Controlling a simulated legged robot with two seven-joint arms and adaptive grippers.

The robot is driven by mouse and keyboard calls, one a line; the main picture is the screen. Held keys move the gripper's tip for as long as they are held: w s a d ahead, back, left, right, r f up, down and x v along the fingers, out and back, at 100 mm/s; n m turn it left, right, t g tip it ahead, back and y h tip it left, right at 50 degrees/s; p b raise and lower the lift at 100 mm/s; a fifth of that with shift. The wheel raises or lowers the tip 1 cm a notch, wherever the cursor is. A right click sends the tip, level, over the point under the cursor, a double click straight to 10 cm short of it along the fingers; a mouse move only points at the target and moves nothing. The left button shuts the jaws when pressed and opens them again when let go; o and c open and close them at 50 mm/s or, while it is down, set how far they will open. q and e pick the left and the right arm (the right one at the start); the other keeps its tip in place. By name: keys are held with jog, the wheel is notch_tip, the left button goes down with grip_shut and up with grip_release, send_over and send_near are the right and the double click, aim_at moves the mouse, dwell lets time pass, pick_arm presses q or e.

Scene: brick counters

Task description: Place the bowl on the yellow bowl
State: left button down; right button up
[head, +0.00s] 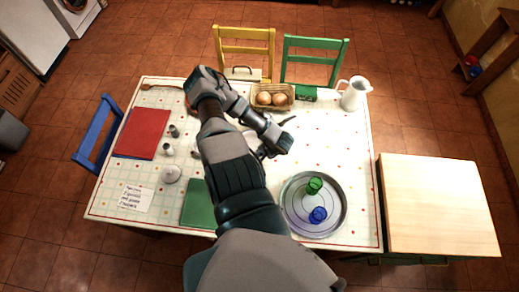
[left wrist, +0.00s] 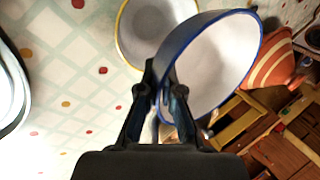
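My left gripper (head: 272,146) is over the middle of the table in the head view. In the left wrist view its fingers (left wrist: 163,82) are closed on the rim of a white bowl with a blue rim (left wrist: 215,65), which hangs tilted. A white bowl with a yellow rim (left wrist: 148,32) is behind it in that view, partly covered by the blue-rimmed bowl. The two overlap in the picture; I cannot tell whether they touch. In the head view my arm hides most of both bowls. My right gripper is not in view.
A round tray (head: 292,218) with a green glass (head: 314,185) and a blue glass (head: 318,215) stands at the front right. A basket (head: 288,103) and a white pitcher (head: 354,94) are at the back. A red board (head: 142,133) lies left, a green one (head: 196,205) in front.

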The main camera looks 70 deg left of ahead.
pick_arm(q)
jog(key=shift+w+a+f, duration=0.1)
jog(key=shift+w+a, duration=0.1)
jog(key=shift+a, duration=0.3)
jog(key=shift+w+a+f, duration=0.1)
jog(key=shift+w+a, duration=0.05)
jog(key=shift+a, duration=0.3)
notch_tip(320, 180, down, 3)
jog(key=shift+f+p, duration=0.2)
jog(key=shift+p, duration=0.3)
jog(key=shift+f+b, duration=0.3)
jog(key=shift+b, duration=0.1)
jog(key=c, duration=1.3)
grip_release()
